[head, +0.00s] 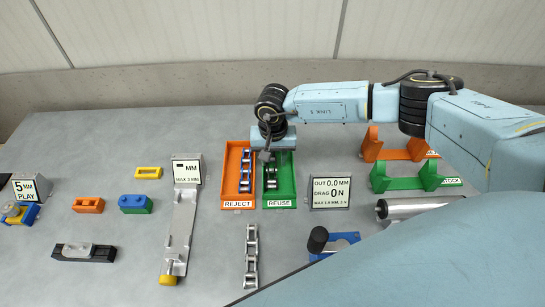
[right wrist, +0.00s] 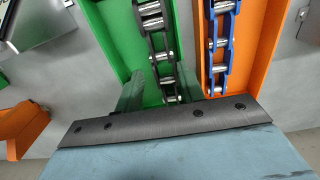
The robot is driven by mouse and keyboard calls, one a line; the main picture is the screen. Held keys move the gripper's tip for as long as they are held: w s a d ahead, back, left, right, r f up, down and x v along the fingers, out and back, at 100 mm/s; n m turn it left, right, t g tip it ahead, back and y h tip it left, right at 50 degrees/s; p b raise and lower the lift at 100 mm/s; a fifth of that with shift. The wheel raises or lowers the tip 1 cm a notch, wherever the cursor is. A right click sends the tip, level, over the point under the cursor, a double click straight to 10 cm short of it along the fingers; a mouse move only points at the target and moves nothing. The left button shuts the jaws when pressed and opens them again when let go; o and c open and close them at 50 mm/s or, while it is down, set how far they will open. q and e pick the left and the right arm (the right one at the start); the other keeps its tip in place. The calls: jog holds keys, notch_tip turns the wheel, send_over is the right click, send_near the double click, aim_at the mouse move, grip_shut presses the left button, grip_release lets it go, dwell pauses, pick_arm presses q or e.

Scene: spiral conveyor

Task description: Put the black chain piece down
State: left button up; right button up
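The black chain piece (head: 271,178) lies lengthwise in the green REUSE tray (head: 291,188); its far end is hidden under my right gripper. My right gripper (head: 265,154) points down at the far part of this tray. In the right wrist view, the black chain piece (right wrist: 159,45) runs between two greenish, shiny fingers, with a narrow gap beside the left one, so the gripper looks open around it. My left gripper is not in view.
The orange REJECT tray (head: 231,190), holding a blue-and-silver chain (head: 246,171), stands directly left of the green tray. A silver chain (head: 251,257) lies in front. A gauge (head: 181,225) stands left and a display sign (head: 330,193) right. Orange (head: 402,152) and green (head: 408,182) cradles stand further right.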

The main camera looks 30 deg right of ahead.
aim_at(271, 164)
jog(key=shift+s+a+f, duration=0.2)
jog(key=shift+a+f, duration=0.15)
jog(key=shift+a, duration=0.1)
jog(key=shift+r+p, duration=0.4)
jog(key=shift+p, duration=0.1)
jog(key=shift+w+r+p, duration=0.2)
jog(key=shift+r+p, duration=0.2)
jog(key=shift+p, duration=0.05)
notch_tip(271, 164, up, 12)
jog(key=b, duration=0.2)
jog(key=shift+d, duration=0.2)
jog(key=shift+w, duration=0.15)
